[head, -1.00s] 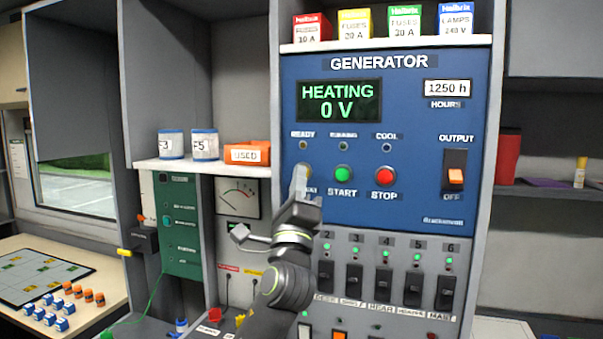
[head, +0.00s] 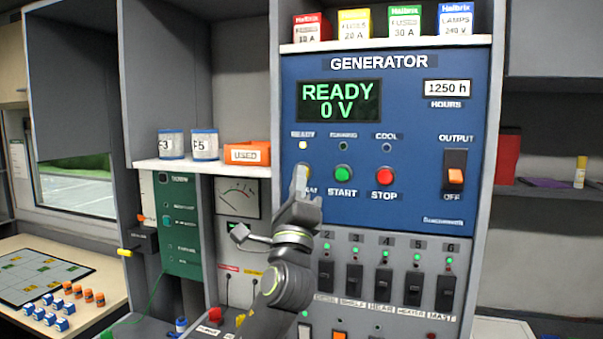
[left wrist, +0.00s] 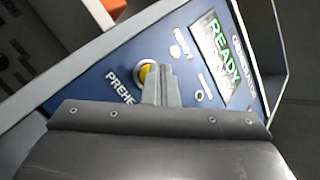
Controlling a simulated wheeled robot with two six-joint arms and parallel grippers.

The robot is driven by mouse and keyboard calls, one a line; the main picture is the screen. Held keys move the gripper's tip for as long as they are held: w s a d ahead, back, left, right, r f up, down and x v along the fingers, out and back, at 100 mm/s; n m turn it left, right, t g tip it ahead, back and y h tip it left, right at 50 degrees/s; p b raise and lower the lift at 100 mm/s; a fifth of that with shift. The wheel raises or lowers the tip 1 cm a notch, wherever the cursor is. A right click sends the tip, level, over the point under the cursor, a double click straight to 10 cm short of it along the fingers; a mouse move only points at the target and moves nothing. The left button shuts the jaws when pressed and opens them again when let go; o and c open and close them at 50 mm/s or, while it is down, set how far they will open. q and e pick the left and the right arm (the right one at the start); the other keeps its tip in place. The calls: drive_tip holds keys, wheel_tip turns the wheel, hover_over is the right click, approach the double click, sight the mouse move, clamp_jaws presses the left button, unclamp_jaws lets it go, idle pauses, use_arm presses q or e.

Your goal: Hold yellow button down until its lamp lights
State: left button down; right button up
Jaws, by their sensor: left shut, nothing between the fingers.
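The blue generator panel (head: 400,208) faces me. My left gripper (head: 300,172) is shut and empty, with its fingertips at the yellow button (head: 307,171), covering most of it. In the left wrist view the fingertips (left wrist: 158,72) reach the yellow button (left wrist: 146,72), and its yellow face shows beside them. The READY lamp (head: 303,145) above it is lit pale white. The display (head: 338,101) reads READY, 0 V. My right gripper is not in view.
The green START button (head: 343,174) and red STOP button (head: 385,176) sit just right of my gripper. The orange OUTPUT switch (head: 455,176) is farther right, at OFF. A row of black switches (head: 385,277) lies below. An orange USED box (head: 247,154) stands on the left shelf.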

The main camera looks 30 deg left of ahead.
use_arm(q)
drive_tip(key=shift+s, duration=0.1)
drive_tip(key=shift+s+d+p, duration=0.15)
drive_tip(key=shift+s+p, duration=0.25)
drive_tip(key=shift+s, duration=0.25)
drive_tip(key=s+p, duration=0.1)
drive_tip(key=s, duration=0.1)
drive_tip(key=s+d+p, duration=0.1)
drive_tip(key=s, duration=0.1)
drive_tip(key=shift+s+d+p, duration=0.1)
drive_tip(key=shift+s+p, duration=0.2)
drive_tip(key=shift+s, duration=0.1)
